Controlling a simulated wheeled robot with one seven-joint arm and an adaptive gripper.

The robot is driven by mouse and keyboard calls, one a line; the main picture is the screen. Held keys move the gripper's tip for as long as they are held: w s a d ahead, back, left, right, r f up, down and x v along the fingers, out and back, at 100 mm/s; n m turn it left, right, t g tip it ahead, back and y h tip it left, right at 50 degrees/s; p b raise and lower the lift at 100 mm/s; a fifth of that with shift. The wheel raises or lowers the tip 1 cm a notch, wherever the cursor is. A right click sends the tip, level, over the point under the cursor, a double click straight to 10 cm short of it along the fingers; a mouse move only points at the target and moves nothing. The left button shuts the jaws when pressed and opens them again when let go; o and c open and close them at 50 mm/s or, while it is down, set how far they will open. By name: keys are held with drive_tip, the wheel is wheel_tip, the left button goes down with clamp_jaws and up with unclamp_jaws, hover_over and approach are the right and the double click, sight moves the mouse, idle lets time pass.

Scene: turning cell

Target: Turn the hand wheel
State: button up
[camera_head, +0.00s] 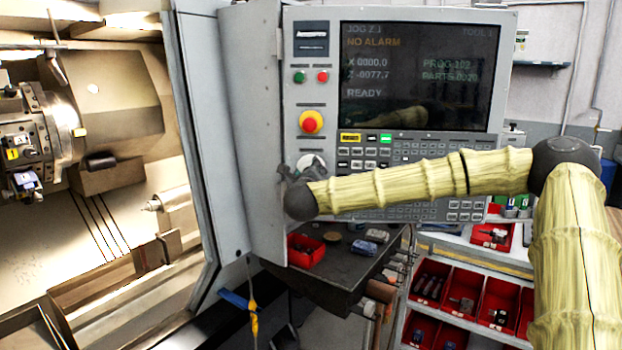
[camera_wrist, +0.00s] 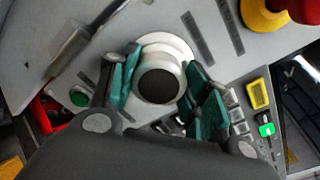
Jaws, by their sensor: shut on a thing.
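The hand wheel (camera_head: 312,160) is a pale round dial on the control panel, below the red and yellow emergency stop. My arm's end partly hides it in the head view. In the head view my gripper (camera_head: 298,172) is at the panel's lower left, mostly hidden by my wrist.
The emergency stop (camera_head: 311,122) sits just above the wheel, with green and red buttons higher up. The keypad (camera_head: 415,155) and screen (camera_head: 415,75) lie to the right. Below is a dark cart top (camera_head: 335,268) with a red bin (camera_head: 306,251). The open lathe (camera_head: 90,200) is left.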

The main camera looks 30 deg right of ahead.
drive_tip(key=shift+n, duration=0.6)
drive_tip(key=o, duration=1)
drive_tip(key=shift+s+a, duration=0.1)
drive_tip(key=v, duration=1.1)
drive_tip(key=shift+s+a, duration=0.15)
drive_tip(key=shift+s, duration=0.15)
